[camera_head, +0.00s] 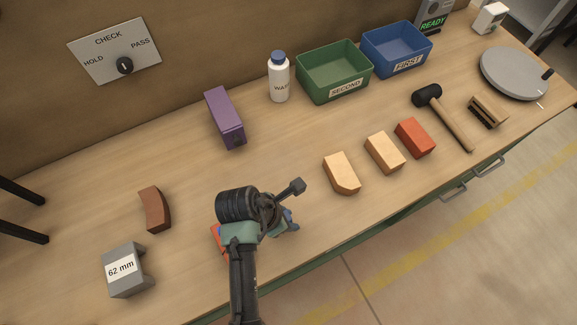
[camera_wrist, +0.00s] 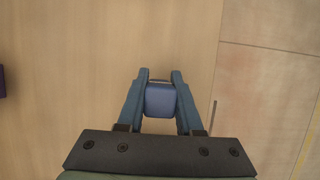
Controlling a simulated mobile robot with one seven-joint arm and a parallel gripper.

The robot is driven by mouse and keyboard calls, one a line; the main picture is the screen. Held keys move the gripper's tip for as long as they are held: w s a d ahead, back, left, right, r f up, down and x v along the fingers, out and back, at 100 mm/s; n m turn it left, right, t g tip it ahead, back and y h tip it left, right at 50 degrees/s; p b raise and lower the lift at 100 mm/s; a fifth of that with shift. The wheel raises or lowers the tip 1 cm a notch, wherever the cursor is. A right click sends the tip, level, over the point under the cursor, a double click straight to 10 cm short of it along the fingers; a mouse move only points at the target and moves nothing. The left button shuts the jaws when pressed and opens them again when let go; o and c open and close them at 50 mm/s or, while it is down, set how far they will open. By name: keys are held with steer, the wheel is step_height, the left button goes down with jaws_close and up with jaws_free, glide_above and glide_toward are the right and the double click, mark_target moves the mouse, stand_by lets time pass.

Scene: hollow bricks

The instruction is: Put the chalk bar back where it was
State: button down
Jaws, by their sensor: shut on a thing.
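My gripper (camera_wrist: 160,85) is shut on a small blue-violet block (camera_wrist: 160,102), held between its two blue fingers in the wrist view. This block may be the chalk bar; no label shows on it. In the head view my gripper (camera_head: 288,222) is over the front part of the bench, near its front edge, and my arm hides most of what it holds. Bare wood shows around the block in the wrist view; I cannot tell whether it touches the bench.
Tan bricks (camera_head: 341,173) and a red brick (camera_head: 415,138) lie to the right. A purple box (camera_head: 224,115), bottle (camera_head: 279,80), green bin (camera_head: 335,75) and blue bin (camera_head: 397,50) stand behind. A brown curved brick (camera_head: 155,209) and grey gauge (camera_head: 124,271) are left. An orange-red thing (camera_head: 216,238) is partly hidden.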

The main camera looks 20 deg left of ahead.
steer(key=shift+f, duration=1.35)
steer(key=shift+f, duration=0.2)
steer(key=c, duration=0.6)
jaws_free()
steer(key=shift+o, duration=0.2)
steer(key=shift+r, duration=0.1)
